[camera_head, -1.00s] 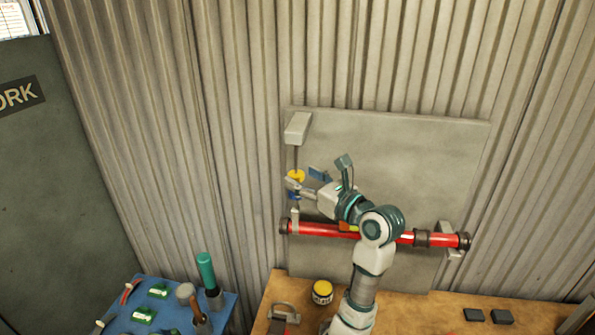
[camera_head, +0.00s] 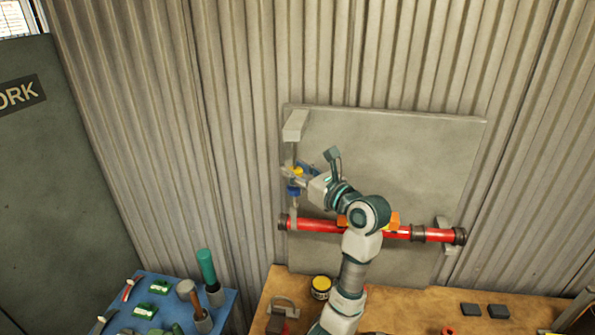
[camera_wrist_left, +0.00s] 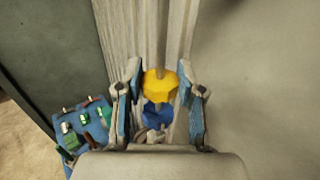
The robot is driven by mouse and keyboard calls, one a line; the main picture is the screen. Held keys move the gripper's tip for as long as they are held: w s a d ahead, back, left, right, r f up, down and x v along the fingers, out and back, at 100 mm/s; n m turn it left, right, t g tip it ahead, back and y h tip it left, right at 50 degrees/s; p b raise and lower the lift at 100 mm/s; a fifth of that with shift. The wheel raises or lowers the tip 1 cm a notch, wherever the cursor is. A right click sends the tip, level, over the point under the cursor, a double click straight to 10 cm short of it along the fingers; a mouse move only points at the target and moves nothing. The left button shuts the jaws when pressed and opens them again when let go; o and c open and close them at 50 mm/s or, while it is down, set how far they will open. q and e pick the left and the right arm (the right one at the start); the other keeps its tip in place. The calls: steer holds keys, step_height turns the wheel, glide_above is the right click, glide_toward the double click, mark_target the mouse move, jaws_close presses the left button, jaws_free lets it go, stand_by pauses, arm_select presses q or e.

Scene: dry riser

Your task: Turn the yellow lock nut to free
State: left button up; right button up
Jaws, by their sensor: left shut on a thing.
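The yellow lock nut (camera_head: 298,169) sits on a thin vertical stem on the grey wall panel, above a blue part (camera_head: 294,190). In the left wrist view the nut (camera_wrist_left: 160,84) lies between my two fingers, with the blue part (camera_wrist_left: 157,116) just below it. My left gripper (camera_head: 291,176) is shut on the nut, its fingers (camera_wrist_left: 160,78) on either side of it. The fingers partly hide the nut in the head view. My right gripper is not in view.
A red horizontal pipe (camera_head: 388,231) with dark couplings crosses the grey panel (camera_head: 420,160), partly behind my left arm. A grey bracket (camera_head: 295,125) juts out above the nut. Below are a wooden bench (camera_head: 400,305) and a blue tool tray (camera_head: 226,303).

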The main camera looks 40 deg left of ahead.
arm_select(q)
steer(key=shift+a, duration=0.1)
steer(key=shift+a+n+g, duration=0.1)
steer(key=shift+n+g, duration=0.8)
steer(key=shift+g, duration=0.5)
steer(key=o, duration=0.9)
steer(key=shift+c, duration=0.2)
steer(key=o, duration=0.3)
steer(key=shift+w+a+f, duration=0.1)
steer(key=shift+a+f, duration=0.05)
steer(key=shift+a, duration=0.05)
steer(key=shift+a+f, duration=0.1)
steer(key=shift+a, duration=0.3)
steer(key=d, duration=1.2)
steer(key=shift+w, duration=0.15)
